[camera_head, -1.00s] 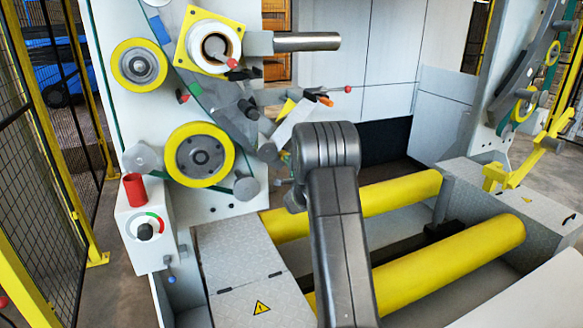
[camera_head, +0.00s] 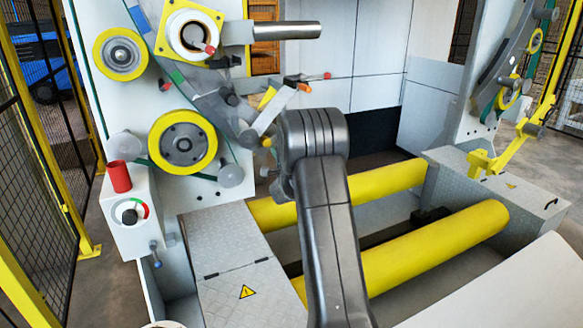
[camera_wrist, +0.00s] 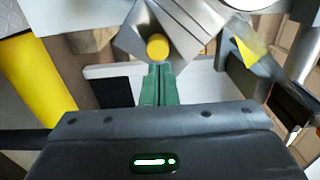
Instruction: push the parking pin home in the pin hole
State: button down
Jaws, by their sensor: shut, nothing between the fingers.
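A round yellow knob (camera_wrist: 157,47) is in the upper middle of the wrist view, in front of grey metal plates; I take it to be the head of the parking pin. My gripper (camera_wrist: 160,67) is shut and empty, its green fingers pointing at the knob. The fingertips appear just below the knob's lower edge; I cannot tell whether they touch. In the head view a small yellow spot (camera_head: 266,142) beside my wrist may be the same knob. The pin hole is not visible, and I cannot tell how deep the pin sits.
A grey bracket arm (camera_head: 270,115) with an orange tip (camera_head: 304,87) is close above my wrist. Yellow rollers (camera_head: 430,245) lie to the right. A red-capped control box (camera_head: 137,218) stands left. A grey bar (camera_wrist: 243,72) is right of my fingers.

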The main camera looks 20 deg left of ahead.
jog(key=v, duration=0.8)
jog(key=shift+s+b, duration=0.25)
jog(key=shift+b, duration=0.15)
jog(key=shift+w+f, duration=0.1)
